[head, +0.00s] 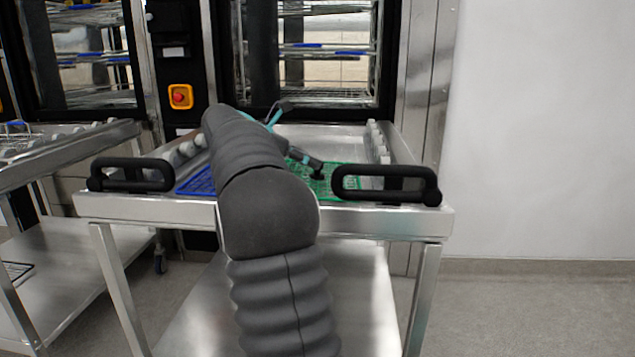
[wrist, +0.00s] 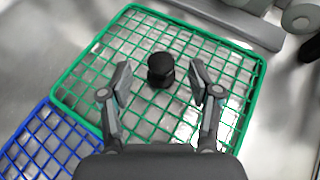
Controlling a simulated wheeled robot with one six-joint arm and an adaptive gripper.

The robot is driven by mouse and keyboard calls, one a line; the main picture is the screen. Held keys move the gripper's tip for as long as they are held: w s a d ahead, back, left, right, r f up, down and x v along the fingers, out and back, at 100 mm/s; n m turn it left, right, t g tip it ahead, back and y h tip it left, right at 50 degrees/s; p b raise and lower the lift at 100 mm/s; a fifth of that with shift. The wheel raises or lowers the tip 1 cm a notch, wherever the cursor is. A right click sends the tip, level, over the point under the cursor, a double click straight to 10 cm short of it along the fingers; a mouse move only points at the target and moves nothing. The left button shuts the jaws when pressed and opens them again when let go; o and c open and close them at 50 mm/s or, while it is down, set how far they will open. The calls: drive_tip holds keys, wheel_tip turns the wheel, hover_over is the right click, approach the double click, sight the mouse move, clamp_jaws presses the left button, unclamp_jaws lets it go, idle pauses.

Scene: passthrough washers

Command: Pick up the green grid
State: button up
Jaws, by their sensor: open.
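The green grid (wrist: 117,41) lies flat on the metal cart top, with a black knob (wrist: 161,70) standing up near its middle. In the head view the green grid (head: 345,175) is at the right of the cart top, partly hidden by my arm. My gripper (wrist: 160,80) is open above the grid, its two fingers on either side of the knob in the picture. In the head view my gripper (head: 318,172) is small and close to the grid.
A blue grid (wrist: 40,145) lies beside the green one; it also shows in the head view (head: 197,182). The cart (head: 265,212) has black handles (head: 386,184) at its front corners. Another cart (head: 70,157) stands at the left. Washers with glass doors (head: 310,60) stand behind.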

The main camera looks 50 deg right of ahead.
drive_tip(key=shift+x, duration=0.75)
clamp_jaws()
drive_tip(key=shift+r, duration=0.1)
